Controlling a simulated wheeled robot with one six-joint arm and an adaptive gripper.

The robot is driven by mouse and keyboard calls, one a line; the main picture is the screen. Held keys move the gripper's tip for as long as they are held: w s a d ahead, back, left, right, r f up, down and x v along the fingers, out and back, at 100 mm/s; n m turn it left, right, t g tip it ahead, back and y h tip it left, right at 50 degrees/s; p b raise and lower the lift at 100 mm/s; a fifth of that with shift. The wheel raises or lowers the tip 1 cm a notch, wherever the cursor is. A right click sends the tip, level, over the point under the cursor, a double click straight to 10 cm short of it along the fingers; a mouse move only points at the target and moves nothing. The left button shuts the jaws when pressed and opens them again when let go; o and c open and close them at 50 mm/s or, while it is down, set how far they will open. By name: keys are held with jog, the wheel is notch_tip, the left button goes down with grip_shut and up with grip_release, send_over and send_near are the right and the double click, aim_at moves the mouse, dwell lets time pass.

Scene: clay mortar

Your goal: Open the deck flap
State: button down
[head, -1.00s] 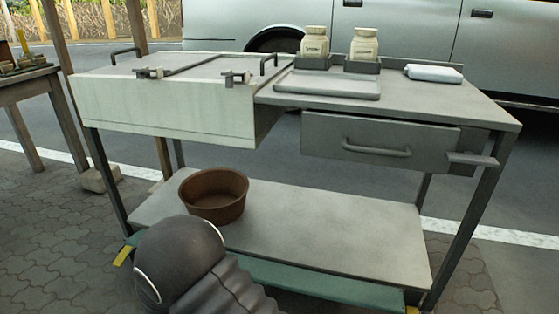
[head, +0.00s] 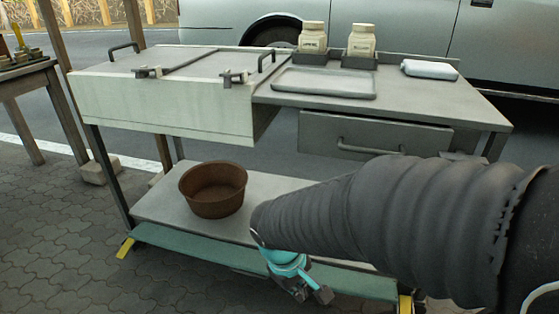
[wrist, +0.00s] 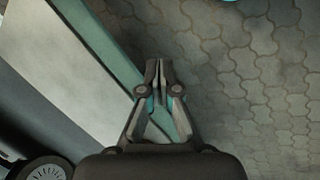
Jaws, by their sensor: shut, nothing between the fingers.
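The grey cart's top has a flat lid-like panel (head: 210,66) on its left half, which looks like the deck flap. It lies flat, with a dark handle (head: 124,48) at its left and another (head: 267,60) at its right. Two dark latches, left (head: 148,72) and right (head: 234,79), sit along its front edge above a pale front board (head: 160,108). My gripper (head: 318,294) is low, by the lower shelf's front edge, well below and apart from the panel. In the wrist view my gripper (wrist: 157,72) is shut and empty, with paving beyond it.
A brown bowl (head: 213,190) stands on the lower shelf (head: 160,205). The right deck carries a shallow tray (head: 325,83), two jars (head: 312,37) (head: 360,42) and a white folded bundle (head: 430,69). A drawer (head: 375,136) is below it. A vehicle (head: 420,30) stands behind. Paving (head: 60,220) at left is clear.

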jog(key=s+d+r+m+t+y+p, duration=0.1)
jog(key=s+d+r+m+t+p, duration=0.1)
jog(key=r, duration=0.7)
jog(key=s+d+r+m+t+y+p, duration=0.1)
jog(key=s+d+r+m+t+p, duration=0.1)
jog(key=d+r+m, duration=0.4)
jog(key=s+d+r+t, duration=0.1)
jog(key=s+d+r, duration=0.1)
jog(key=d+r, duration=0.1)
jog(key=shift+r+y, duration=0.3)
jog(key=shift+r, duration=0.1)
jog(key=c, duration=1.6)
grip_release()
jog(key=shift+s+d, duration=0.15)
jog(key=shift+d, duration=0.15)
jog(key=o, duration=0.4)
jog(key=m+t+h+b, duration=0.3)
jog(key=m+t+h, duration=0.7)
jog(key=m, duration=1.6)
send_near(250, 274)
jog(key=shift+g+h, duration=0.6)
jog(key=x, duration=0.6)
jog(key=a+p+x, duration=0.1)
jog(key=x, duration=0.3)
jog(key=shift+w+f, duration=0.15)
jog(key=shift+w, duration=0.35)
